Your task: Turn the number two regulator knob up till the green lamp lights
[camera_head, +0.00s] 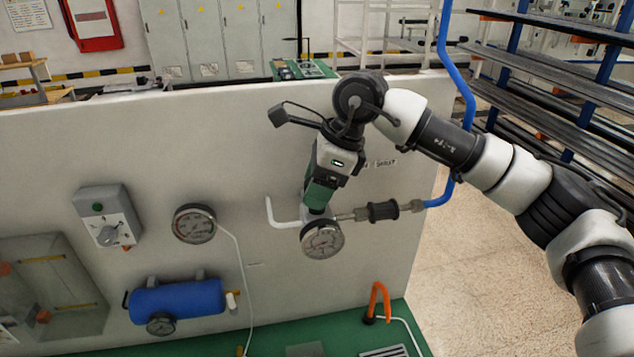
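My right gripper (320,198) points down at the top of a regulator on the white panel. Its fingers are too small and hidden to make out, and the knob itself is covered. A round gauge (322,239) sits on the front of this regulator, just below the gripper. A label on the panel beside it is partly covered by my arm and too small to read. A grey box (107,215) on the left carries a round green lamp or button (97,207), which looks dark, and a rotary switch below. My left gripper is not in view.
A second gauge (194,223) with a white hose is left of the regulator. A blue tank (177,300) is lower left. A black fitting (383,210) and a blue pipe (457,80) run to the right. An orange hooked hose (378,300) stands below.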

